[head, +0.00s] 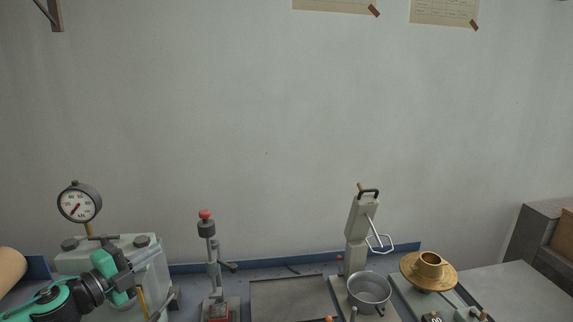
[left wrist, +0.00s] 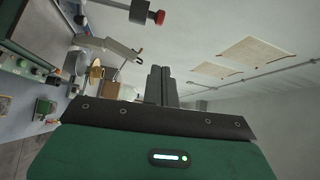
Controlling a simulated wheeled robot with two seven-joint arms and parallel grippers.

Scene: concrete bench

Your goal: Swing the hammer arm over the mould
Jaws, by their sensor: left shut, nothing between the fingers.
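An upright stand with a red knob (head: 206,214), a dark weight below it and a side lever (head: 229,267) stands left of centre in the head view. It looks like the hammer; a small red plate lies at its foot. The red knob also shows at the top of the left wrist view (left wrist: 157,17). I cannot tell for sure which part is the mould. My left gripper (head: 124,272) is left of the stand, in front of the pale green machine, apart from the hammer. Its dark fingers (left wrist: 162,85) are shut and empty. My right gripper is not in view.
A pale green machine (head: 140,248) with a dial gauge (head: 79,202) is at the left. A mixer-like stand (head: 357,228) with a metal bowl (head: 369,290) and a brass disc with a collar (head: 429,274) are at the right. A flat dark plate (head: 288,298) lies between.

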